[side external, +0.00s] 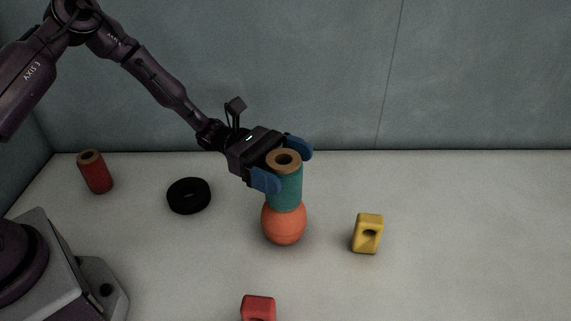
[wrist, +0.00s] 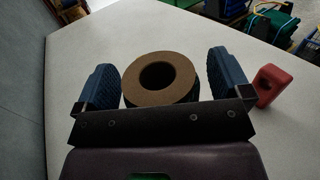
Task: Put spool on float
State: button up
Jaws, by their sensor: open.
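A teal spool (side external: 286,190) with a brown, holed top stands upright on top of an orange round float (side external: 284,224) in the side view. My gripper (side external: 285,164) is open around the upper part of the spool, with one blue finger on either side. In the wrist view, the spool's brown top ring (wrist: 160,78) lies between the two blue fingers, with a gap showing at the right finger; the left gap is very small. The float is hidden there. A red spool (side external: 95,172) with a brown top stands at the far left of the table.
A black ring (side external: 188,196) lies left of the float. A yellow holed block (side external: 367,234) stands to its right, and a red block (side external: 258,308) is at the front edge of the side view. The table's right side is clear. A wall runs behind.

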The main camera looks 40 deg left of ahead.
jog(key=s+a, duration=0.2)
jog(key=a, duration=1)
jog(key=s+a+r+m+t+y, duration=0.1)
jog(key=s+r+m+t+y, duration=0.1)
jog(key=s+r+m+y, duration=1.5)
jog(key=s+r+m, duration=0.1)
jog(key=s+m, duration=0.2)
jog(key=s, duration=0.1)
jog(key=shift+a+r+y, duration=0.2)
jog(key=shift+r+y, duration=0.1)
